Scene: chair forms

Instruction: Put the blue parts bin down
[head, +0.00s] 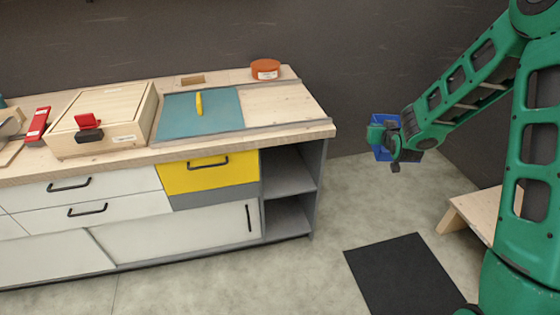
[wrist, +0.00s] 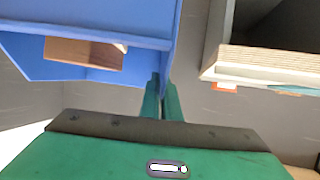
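The blue parts bin (head: 382,154) is up in the air to the right of the workbench (head: 325,129), above open floor. My gripper (head: 378,133) is at the bin and hides part of it in the head view. In the wrist view the bin (wrist: 90,27) fills the upper left, and one wall runs down between the two green fingers (wrist: 163,95) of my gripper. The fingers look shut on that wall. A brown block (wrist: 85,53) shows within the bin's outline; I cannot tell whether it lies inside.
The bench top holds an orange round container (head: 265,69), a teal sliding panel (head: 222,112) and a wooden box (head: 103,120). Open shelves (head: 288,185) face front at its right end. A black mat (head: 405,275) and a low wooden stand (head: 473,212) are on the floor.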

